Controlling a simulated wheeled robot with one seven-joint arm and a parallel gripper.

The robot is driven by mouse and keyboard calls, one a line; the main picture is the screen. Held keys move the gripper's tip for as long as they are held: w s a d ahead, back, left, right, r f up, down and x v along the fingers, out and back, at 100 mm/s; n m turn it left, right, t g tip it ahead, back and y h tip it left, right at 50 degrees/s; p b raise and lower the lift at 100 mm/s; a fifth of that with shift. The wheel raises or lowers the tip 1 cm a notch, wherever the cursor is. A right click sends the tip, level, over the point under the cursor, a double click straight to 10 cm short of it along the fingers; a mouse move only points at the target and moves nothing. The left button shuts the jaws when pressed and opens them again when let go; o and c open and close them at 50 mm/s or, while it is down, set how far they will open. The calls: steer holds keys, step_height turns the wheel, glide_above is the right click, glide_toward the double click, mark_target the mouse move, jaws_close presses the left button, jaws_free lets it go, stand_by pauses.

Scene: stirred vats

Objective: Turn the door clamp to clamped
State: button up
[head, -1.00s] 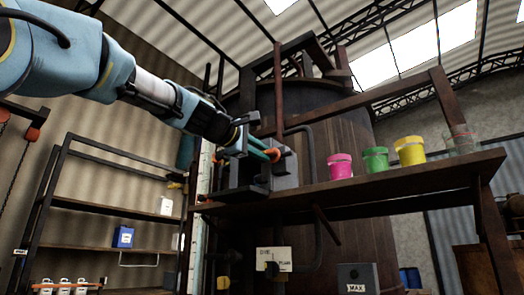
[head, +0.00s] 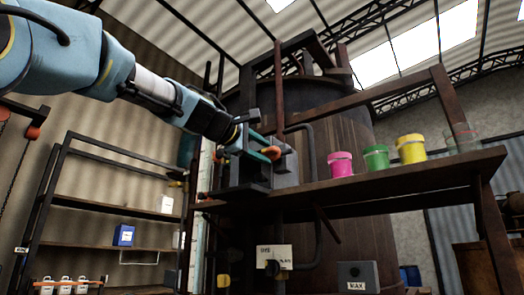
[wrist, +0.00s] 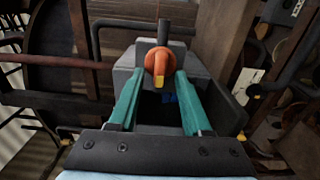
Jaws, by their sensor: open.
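The door clamp is an orange knob (wrist: 158,62) with a yellow tip, mounted on a grey box (wrist: 126,70). The yellow tip points down in the wrist view. My gripper (wrist: 158,78) is open, with one teal finger on each side of the knob's lower part. I see gaps beside the knob and cannot tell any contact. My gripper also shows in the head view (head: 265,150), reaching in from the upper left.
A wooden shelf (head: 420,175) carries a pink bucket (head: 340,165), a green bucket (head: 376,158), a yellow bucket (head: 410,149) and a clear one. A large wooden vat (head: 335,125) stands behind the box. A dark pipe (head: 309,165) runs close by on the right.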

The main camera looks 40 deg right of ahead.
steer(key=b+v, duration=0.4)
steer(key=v, duration=0.6)
steer(key=shift+a, duration=0.4)
steer(key=shift+s, duration=0.1)
